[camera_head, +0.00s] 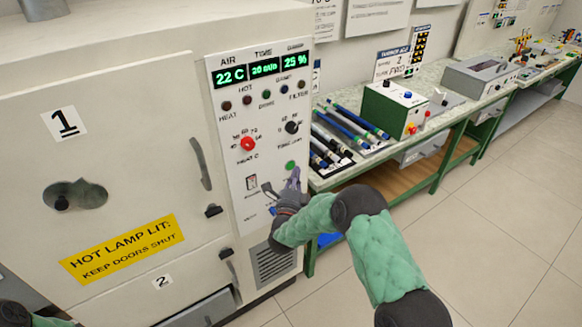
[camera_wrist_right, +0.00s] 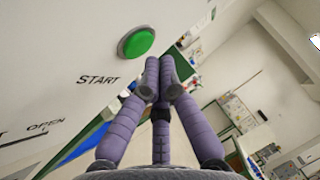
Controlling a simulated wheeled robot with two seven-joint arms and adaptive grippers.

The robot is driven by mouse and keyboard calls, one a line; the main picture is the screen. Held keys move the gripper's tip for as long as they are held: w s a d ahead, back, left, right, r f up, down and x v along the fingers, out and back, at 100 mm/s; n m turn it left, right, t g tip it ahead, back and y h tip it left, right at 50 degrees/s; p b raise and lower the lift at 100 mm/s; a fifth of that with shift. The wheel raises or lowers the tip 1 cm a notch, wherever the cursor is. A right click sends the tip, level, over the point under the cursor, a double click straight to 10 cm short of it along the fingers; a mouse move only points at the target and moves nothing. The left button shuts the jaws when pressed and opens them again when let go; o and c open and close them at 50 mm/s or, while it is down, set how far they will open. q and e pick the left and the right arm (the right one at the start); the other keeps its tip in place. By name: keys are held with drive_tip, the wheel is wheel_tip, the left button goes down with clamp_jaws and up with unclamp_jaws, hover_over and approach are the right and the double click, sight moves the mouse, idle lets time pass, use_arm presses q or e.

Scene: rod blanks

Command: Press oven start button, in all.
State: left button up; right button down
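The oven (camera_head: 130,120) is a large cream cabinet with a control panel on its right part. The round green start button (camera_head: 290,165) sits low on that panel. In the right wrist view the button (camera_wrist_right: 137,42) shows large, with the word START printed below it. My right gripper (camera_head: 294,180) is in front of the panel, just below the button in the head view. In the wrist view its purple fingers (camera_wrist_right: 160,68) are together with nothing between them, their tips beside the button, apart from it in the picture. My left gripper is not in view.
The panel also holds a red knob (camera_head: 247,144), a black knob (camera_head: 292,127), a rocker switch (camera_head: 252,182) and lit displays (camera_head: 264,68). A bench (camera_head: 350,180) with rods and a green box (camera_head: 396,108) stands close at the right. The floor in front is clear.

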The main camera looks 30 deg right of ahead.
idle(0.9)
drive_tip(key=shift+w+f+b, duration=0.1)
drive_tip(key=shift+w+b, duration=0.2)
drive_tip(key=shift+b, duration=0.2)
drive_tip(key=shift+w, duration=0.15)
drive_tip(key=shift+w+b, duration=0.3)
drive_tip(key=shift+b, duration=0.15)
idle(0.3)
drive_tip(key=shift+s, duration=0.1)
idle(0.4)
drive_tip(key=shift+s, duration=0.65)
drive_tip(key=shift+s, duration=0.1)
drive_tip(key=shift+s+d+b, duration=0.2)
drive_tip(key=shift+s+b, duration=0.1)
drive_tip(key=shift+s, duration=2.1)
